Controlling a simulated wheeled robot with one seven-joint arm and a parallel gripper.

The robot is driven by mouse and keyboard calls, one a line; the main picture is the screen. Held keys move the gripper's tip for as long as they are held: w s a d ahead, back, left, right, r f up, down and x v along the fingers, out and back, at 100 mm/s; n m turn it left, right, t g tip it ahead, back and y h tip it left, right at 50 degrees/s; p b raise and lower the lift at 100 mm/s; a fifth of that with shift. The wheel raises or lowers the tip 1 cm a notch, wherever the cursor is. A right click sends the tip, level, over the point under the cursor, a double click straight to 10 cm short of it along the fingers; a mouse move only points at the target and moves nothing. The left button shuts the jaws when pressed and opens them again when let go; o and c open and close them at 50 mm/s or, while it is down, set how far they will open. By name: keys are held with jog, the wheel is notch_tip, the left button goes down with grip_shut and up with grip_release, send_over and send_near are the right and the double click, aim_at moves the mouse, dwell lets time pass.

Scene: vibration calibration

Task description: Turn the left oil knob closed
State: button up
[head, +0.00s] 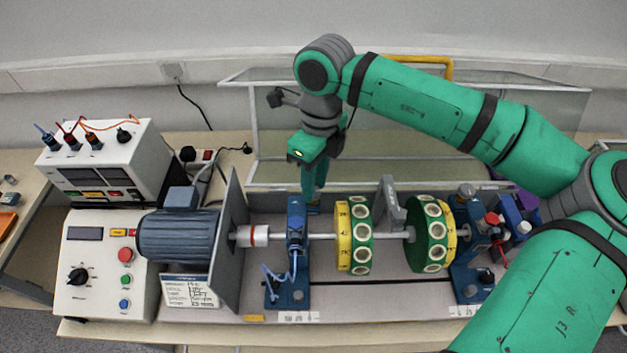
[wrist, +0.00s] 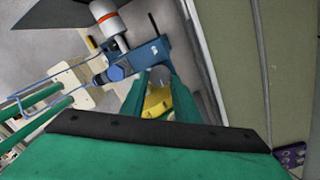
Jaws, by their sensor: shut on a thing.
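The left oil knob (wrist: 160,76) is a round grey cap in the wrist view, at the end of the left blue bearing block (wrist: 122,66). My gripper (wrist: 160,92) has its two green fingers on either side of it, shut on it. In the head view my gripper (head: 313,196) points down at the top of the left blue bearing block (head: 297,225), and the fingers hide the knob there. How far the knob is turned cannot be told. A similar grey knob (head: 467,190) sits on the right blue bearing block (head: 472,240).
A shaft with two green-yellow discs (head: 354,236) runs right of the left block. A motor (head: 180,236) and upright grey plate (head: 229,242) stand left. A clear guard (head: 268,130) rises behind. Blue cables (head: 276,272) hang at the block's front.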

aim_at(317, 187)
jog(key=o, duration=1.1)
jog(key=shift+c, duration=0.2)
notch_tip(317, 187, up, 11)
jog(key=shift+w+d, duration=0.4)
jog(key=shift+f, duration=0.15)
jog(key=shift+a, duration=0.1)
